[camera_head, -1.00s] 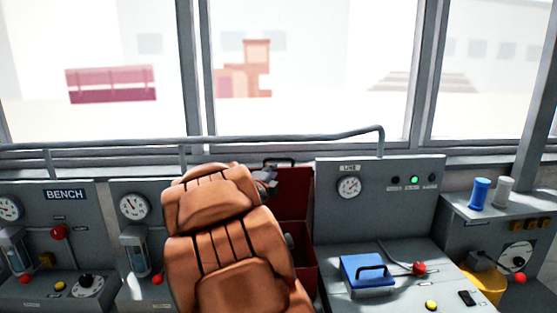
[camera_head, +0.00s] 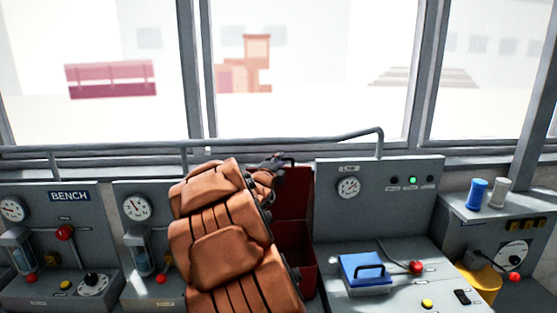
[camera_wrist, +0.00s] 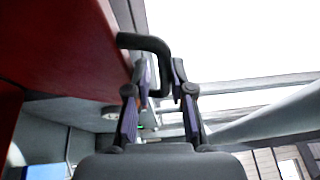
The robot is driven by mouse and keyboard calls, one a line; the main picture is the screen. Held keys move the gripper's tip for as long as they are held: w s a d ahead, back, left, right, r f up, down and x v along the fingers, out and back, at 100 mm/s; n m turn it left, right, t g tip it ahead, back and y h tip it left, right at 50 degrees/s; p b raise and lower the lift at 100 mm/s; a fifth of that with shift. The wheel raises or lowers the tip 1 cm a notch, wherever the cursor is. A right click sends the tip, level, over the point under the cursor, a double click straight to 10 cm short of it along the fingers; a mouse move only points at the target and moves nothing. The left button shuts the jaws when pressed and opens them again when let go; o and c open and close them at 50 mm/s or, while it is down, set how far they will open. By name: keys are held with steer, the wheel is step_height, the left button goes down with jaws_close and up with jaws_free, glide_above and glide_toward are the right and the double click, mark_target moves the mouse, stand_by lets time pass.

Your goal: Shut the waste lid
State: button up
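The waste bin (camera_head: 293,250) is a dark red box between my arm and the grey console. Its red lid (camera_head: 294,195) stands raised, with the bin's inside showing below it. My gripper (camera_head: 278,160) is at the lid's top edge, partly hidden behind my brown arm. In the wrist view the red lid (camera_wrist: 65,45) fills the upper left, and its black bent handle (camera_wrist: 150,42) reaches between my fingertips (camera_wrist: 160,75). The fingers are apart, with the handle's end between them; I see a gap on the right side. Whether a finger touches the handle is unclear.
A grey console with a gauge (camera_head: 348,187) and a blue box with a black handle (camera_head: 365,270) stands right of the bin. A grey rail (camera_head: 330,136) runs behind, below the windows. Bench panels (camera_head: 68,196) stand at left.

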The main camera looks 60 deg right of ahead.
steer(key=shift+r, duration=0.1)
jaws_close()
stand_by(0.5)
